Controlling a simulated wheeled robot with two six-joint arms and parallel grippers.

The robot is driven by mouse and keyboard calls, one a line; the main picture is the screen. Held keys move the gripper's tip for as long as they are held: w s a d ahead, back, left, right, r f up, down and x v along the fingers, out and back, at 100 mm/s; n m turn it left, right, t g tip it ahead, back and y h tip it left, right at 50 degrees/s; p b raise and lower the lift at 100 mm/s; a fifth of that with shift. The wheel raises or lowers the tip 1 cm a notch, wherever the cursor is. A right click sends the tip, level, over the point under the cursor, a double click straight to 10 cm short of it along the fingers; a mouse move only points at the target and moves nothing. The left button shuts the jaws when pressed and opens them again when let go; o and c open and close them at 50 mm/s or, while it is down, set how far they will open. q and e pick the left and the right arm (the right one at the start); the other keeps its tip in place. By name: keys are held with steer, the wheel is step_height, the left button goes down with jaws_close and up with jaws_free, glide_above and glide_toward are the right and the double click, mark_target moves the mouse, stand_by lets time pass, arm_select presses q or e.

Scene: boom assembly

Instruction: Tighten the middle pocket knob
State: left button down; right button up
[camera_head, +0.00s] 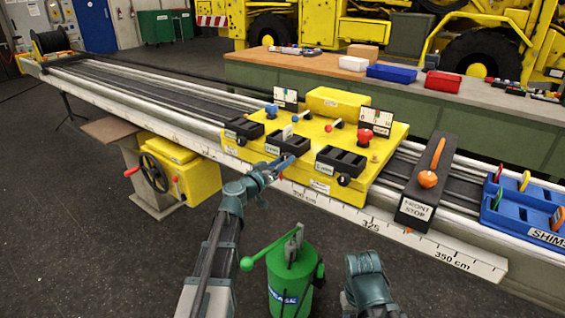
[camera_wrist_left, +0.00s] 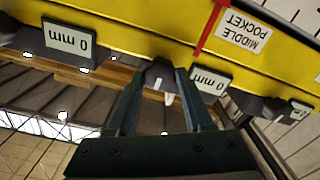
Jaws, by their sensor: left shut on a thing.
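The yellow carriage (camera_head: 385,157) on the rail bears three black pockets in a row. The middle pocket (camera_head: 288,143) is a black block on its front side. My left gripper (camera_head: 283,163) reaches its front from below and hides the knob in the head view. In the left wrist view, which is upside down, my left gripper (camera_wrist_left: 161,88) is shut on the dark middle pocket knob (camera_wrist_left: 159,72), with a small white mark below it. The "MIDDLE POCKET" label (camera_wrist_left: 243,32) and a "0 mm" plate (camera_wrist_left: 209,80) are beside it. My right gripper is out of sight; only part of its arm shows.
The right pocket (camera_head: 341,160) and left pocket (camera_head: 243,128) flank the middle one. A front stop (camera_head: 416,208) and a blue shims tray (camera_head: 520,218) are to the right. A green grease can (camera_head: 290,283) stands between my arms, below the rail.

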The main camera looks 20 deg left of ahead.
arm_select(q)
steer(key=shift+c, duration=1.5)
jaws_free()
steer(key=v, duration=1.4)
steer(key=shift+w, duration=0.1)
